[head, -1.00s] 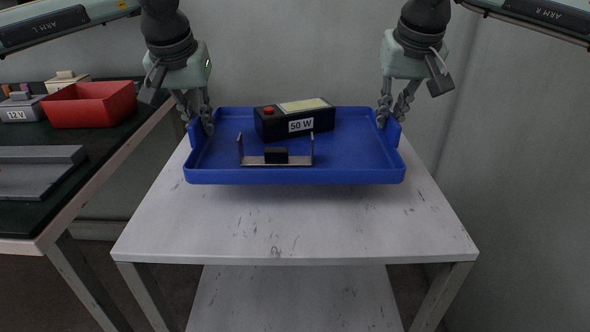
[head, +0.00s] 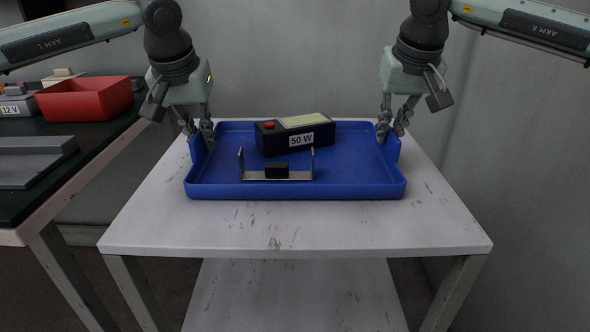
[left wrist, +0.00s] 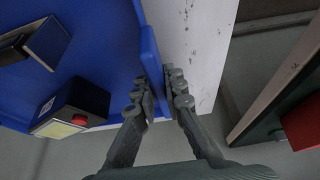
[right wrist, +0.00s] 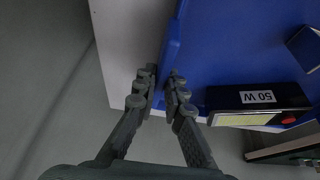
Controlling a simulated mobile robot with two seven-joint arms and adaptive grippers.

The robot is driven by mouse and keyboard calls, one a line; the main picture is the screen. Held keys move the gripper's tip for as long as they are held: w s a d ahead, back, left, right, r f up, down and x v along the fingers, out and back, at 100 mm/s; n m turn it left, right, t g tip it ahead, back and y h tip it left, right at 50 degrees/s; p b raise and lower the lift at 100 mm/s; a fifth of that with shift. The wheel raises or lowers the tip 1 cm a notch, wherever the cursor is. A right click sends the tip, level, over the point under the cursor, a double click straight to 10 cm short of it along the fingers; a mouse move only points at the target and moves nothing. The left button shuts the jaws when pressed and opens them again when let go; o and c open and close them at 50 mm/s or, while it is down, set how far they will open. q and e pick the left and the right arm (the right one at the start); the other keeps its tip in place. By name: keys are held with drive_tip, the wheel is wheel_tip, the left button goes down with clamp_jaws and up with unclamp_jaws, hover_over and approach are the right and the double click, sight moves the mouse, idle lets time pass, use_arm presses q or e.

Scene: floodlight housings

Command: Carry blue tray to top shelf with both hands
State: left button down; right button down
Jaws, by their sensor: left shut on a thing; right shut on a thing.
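The blue tray (head: 350,172) is level over the white, scuffed top shelf (head: 350,228) of a metal-legged stand. It sits very low; I cannot tell if its underside touches. My left gripper (head: 201,143) is shut on the tray's left wall, and the left wrist view shows its fingers (left wrist: 160,88) either side of that wall. My right gripper (head: 391,138) is shut on the right wall; its fingers straddle the wall in the right wrist view (right wrist: 161,92). The tray holds a black 50 W housing (head: 292,135) and a metal bracket with a black block (head: 277,172).
A lower shelf (head: 295,295) lies beneath. At left, a dark-topped table (head: 90,152) bears a red bin (head: 85,98), a 12 V box (head: 14,107) and a grey stepped piece (head: 35,163). A wall stands close behind. The top shelf is clear in front of the tray.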

use_arm(q)
drive_tip(key=c, duration=1.9)
unclamp_jaws()
drive_tip(key=shift+a, duration=0.15)
use_arm(e)
drive_tip(key=c, duration=1.9)
unclamp_jaws()
drive_tip(key=shift+d, duration=0.15)
use_arm(q)
drive_tip(key=o, duration=0.3)
use_arm(e)
drive_tip(key=o, duration=0.3)
use_arm(q)
drive_tip(key=shift+r, duration=0.1)
drive_tip(key=v, duration=1.1)
drive_tip(key=shift+s+r, duration=0.2)
drive_tip(key=shift+r, duration=0.15)
use_arm(e)
drive_tip(key=shift+s+r, duration=0.1)
drive_tip(key=shift+r, duration=0.15)
drive_tip(key=v, duration=1.1)
drive_tip(key=shift+s+r, duration=0.2)
drive_tip(key=shift+r, duration=0.05)
use_arm(q)
drive_tip(key=shift+s, duration=0.15)
use_arm(e)
drive_tip(key=shift+s+f, duration=0.1)
